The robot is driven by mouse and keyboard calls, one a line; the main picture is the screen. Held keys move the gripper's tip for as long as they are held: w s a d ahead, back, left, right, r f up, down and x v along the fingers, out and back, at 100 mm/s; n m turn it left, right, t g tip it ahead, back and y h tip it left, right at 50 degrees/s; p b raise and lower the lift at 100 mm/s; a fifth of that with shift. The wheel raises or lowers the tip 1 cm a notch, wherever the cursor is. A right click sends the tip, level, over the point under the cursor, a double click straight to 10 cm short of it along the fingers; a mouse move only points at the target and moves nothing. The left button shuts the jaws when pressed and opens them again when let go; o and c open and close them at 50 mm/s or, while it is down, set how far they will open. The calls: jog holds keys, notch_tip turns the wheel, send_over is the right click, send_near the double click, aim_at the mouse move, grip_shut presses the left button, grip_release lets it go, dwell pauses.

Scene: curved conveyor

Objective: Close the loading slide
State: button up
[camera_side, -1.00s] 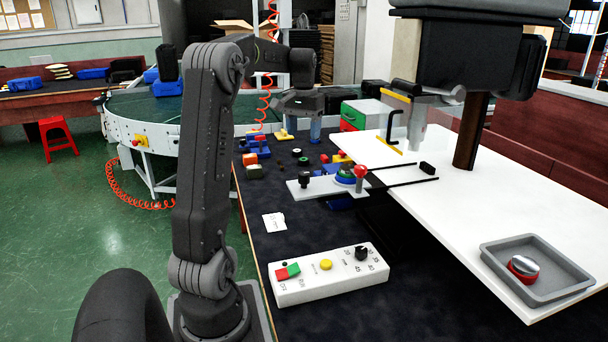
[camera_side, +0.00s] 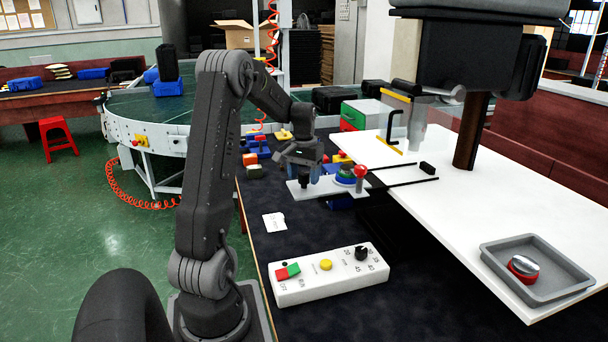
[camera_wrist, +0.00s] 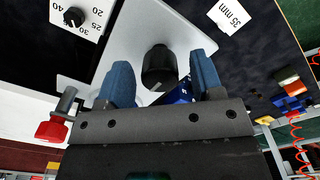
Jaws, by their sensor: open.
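My gripper (camera_side: 304,178) is at the slide's left end, pointing down. In the wrist view my gripper (camera_wrist: 163,85) is open, with its blue fingers on either side of the black knob. Whether a finger touches the knob cannot be told.
A red-topped post (camera_side: 360,173) stands by the slide's right end. A white control box (camera_side: 328,275) sits in front on the dark table. Several coloured blocks (camera_side: 255,155) lie behind. The machine head (camera_side: 470,55) hangs over the white table (camera_side: 500,200). A grey tray (camera_side: 535,272) is at the right.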

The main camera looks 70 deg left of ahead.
jog(key=shift+c, duration=0.2)
grip_shut()
dwell(0.3)
jog(key=shift+w, duration=0.15)
jog(key=w, duration=1.7)
jog(key=shift+w, duration=0.35)
jog(key=shift+o, duration=0.2)
grip_release()
jog(key=shift+r, duration=0.1)
